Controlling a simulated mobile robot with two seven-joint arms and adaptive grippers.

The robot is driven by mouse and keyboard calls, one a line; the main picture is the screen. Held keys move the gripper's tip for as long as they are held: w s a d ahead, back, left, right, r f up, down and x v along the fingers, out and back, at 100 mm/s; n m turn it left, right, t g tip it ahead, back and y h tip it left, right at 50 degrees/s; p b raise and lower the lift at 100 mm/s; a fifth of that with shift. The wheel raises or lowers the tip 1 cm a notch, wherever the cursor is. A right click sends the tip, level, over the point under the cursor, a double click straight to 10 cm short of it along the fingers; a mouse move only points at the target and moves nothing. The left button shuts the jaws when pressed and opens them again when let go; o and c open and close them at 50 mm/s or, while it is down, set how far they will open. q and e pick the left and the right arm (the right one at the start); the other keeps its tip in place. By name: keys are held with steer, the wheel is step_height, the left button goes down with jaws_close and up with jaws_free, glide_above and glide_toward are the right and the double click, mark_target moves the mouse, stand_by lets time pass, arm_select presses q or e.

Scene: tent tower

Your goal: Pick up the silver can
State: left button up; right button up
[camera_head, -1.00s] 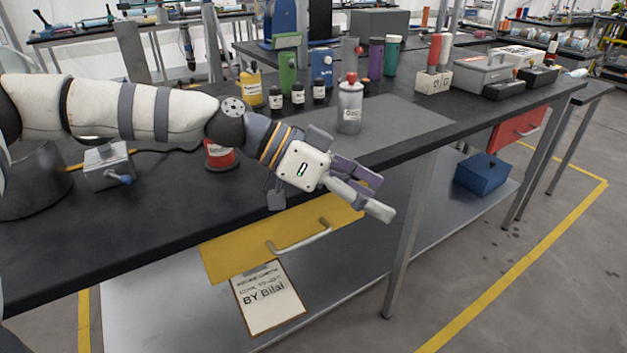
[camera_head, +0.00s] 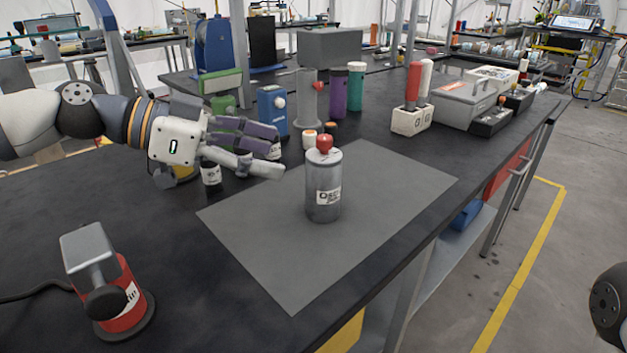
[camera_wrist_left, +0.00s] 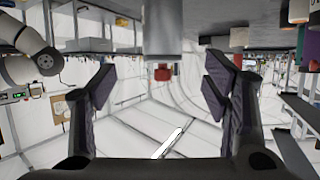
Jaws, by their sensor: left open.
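The silver can (camera_head: 323,195) stands upright on the grey mat (camera_head: 268,240) on the black workbench. My right gripper is not in view.
Small dark bottles (camera_head: 211,175) stand just behind my left gripper. A blue container (camera_head: 272,110), a purple cylinder (camera_head: 338,93) and a teal cylinder (camera_head: 356,85) stand behind the can. A red device (camera_head: 125,300) is at front left. The mat around the can is clear.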

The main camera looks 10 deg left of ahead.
mark_target(322, 160)
arm_select(q)
steer(key=x, duration=0.3)
steer(key=b+x, duration=0.1)
steer(key=x, duration=0.2)
steer(key=b+x, duration=0.1)
steer(key=x, duration=0.2)
steer(key=shift+w+d+r, duration=0.15)
steer(key=shift+w+d, duration=0.05)
steer(key=shift+w, duration=0.2)
steer(key=shift+a+r, duration=0.1)
steer(key=shift+r, duration=0.05)
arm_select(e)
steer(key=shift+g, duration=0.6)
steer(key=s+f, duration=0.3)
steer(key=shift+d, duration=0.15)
arm_select(q)
jaws_close()
